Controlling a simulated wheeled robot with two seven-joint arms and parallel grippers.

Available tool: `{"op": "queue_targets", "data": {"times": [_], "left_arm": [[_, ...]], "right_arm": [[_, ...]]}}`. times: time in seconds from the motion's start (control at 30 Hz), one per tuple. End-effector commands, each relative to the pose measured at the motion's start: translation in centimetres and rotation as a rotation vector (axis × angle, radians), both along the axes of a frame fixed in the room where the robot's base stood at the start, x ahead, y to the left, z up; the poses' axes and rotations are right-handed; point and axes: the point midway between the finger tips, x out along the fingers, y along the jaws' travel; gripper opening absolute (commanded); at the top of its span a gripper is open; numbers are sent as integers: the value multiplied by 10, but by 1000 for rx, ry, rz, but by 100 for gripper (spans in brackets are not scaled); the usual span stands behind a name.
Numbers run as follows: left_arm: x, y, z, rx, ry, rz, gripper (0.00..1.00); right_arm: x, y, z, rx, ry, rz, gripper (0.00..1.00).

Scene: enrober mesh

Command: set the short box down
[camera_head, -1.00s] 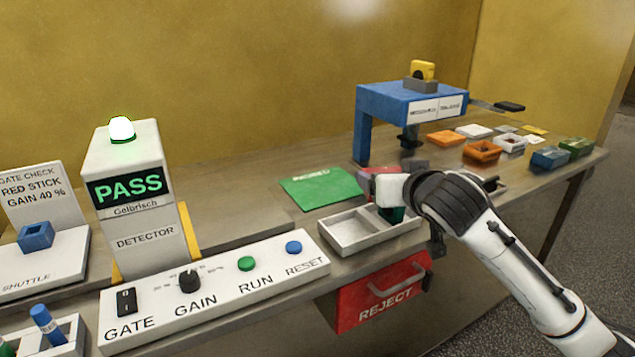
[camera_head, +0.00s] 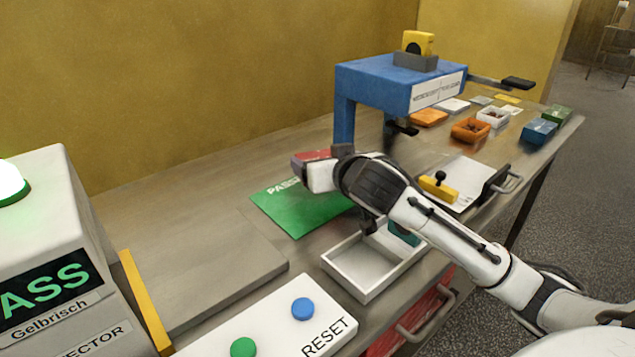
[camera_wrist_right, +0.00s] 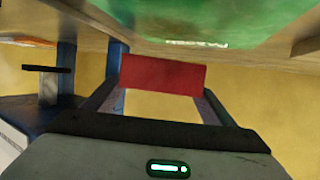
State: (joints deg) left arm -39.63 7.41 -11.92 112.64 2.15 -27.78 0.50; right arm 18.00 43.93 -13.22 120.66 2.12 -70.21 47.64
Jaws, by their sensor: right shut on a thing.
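My right gripper (camera_head: 318,162) is shut on a small red box (camera_head: 308,155), which it holds near the green mat (camera_head: 290,215). The box's height above the mat is hard to judge. In the right wrist view the red box (camera_wrist_right: 163,75) spans between the two fingers (camera_wrist_right: 155,98), with the green mat (camera_wrist_right: 215,18) at the top of the picture. My right arm hides part of the mat and most of its lettering. My left gripper is not in view.
A white tray (camera_head: 345,277) with a teal block (camera_head: 403,234) stands in front of the mat. A blue press-like stand (camera_head: 385,80) is behind. A button panel (camera_head: 270,325) and detector (camera_head: 55,250) are at left.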

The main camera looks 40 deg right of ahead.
Motion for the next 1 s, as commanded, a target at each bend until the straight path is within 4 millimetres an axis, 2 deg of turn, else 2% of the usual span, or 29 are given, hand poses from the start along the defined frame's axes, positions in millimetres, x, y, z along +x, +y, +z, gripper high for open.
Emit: {"op": "queue_targets", "data": {"times": [0.17, 0.4, 0.77, 0.8, 0.9, 1.0], "left_arm": [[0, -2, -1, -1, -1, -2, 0], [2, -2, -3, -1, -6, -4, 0], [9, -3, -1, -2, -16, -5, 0], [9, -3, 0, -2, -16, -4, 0], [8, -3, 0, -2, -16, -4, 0], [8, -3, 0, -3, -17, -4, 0]], "right_arm": [[0, 0, -14, -1, -2, 0, 48], [0, 0, -45, -2, 0, 0, 48], [0, 0, -49, -1, -3, 1, 48], [0, 0, -49, 0, -2, 1, 83], [0, 0, -49, 0, -2, 1, 97], [0, 0, -49, 0, -2, 1, 97]]}}
